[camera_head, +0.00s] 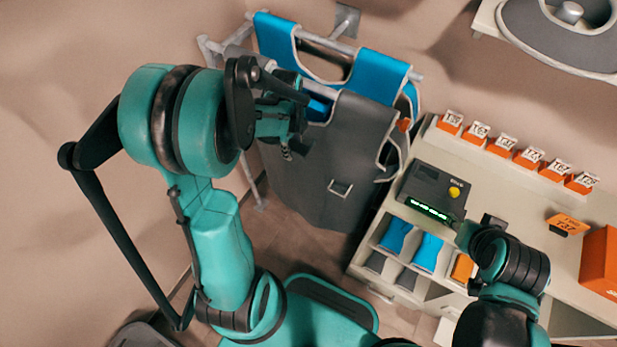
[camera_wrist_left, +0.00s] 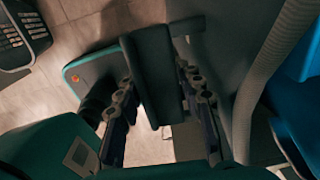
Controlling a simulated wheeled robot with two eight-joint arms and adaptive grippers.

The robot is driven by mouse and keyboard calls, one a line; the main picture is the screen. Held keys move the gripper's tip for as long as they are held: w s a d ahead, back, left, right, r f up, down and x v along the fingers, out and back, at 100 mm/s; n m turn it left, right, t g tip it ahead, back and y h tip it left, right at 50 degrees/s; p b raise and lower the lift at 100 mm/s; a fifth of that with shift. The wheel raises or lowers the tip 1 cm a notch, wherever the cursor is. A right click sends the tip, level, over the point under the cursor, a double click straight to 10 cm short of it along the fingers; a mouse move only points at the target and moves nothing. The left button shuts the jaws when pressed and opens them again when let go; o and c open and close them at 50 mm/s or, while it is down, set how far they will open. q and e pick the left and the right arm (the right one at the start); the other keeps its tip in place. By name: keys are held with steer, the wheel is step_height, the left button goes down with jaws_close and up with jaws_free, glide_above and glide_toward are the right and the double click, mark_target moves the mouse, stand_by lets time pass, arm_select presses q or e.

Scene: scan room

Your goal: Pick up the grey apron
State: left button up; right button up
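The grey apron (camera_head: 335,165) hangs from a rack, with light edging and a small pale rectangle on its front. In the left wrist view, its dark grey cloth (camera_wrist_left: 220,45) is at the upper right. My left gripper (camera_head: 291,118) is at the apron's upper left part in the head view. In the left wrist view, the fingers of this gripper (camera_wrist_left: 163,105) stand apart, with a dark grey strip between them that looks like an apron shoulder. Gaps show beside the strip. My right gripper (camera_head: 466,234) is beside the counter; its fingers are not clear.
A blue apron (camera_head: 377,76) hangs behind the grey one on the rack (camera_head: 340,45). To the right is a counter (camera_head: 500,195) with a dark device (camera_head: 432,188), orange labelled blocks (camera_head: 527,157) and cubbies below. The floor (camera_head: 290,245) below the apron shows bare tiles.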

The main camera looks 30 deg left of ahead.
arm_select(q)
jaws_close()
steer(key=shift+w, duration=0.1)
steer(key=shift+r, duration=0.15)
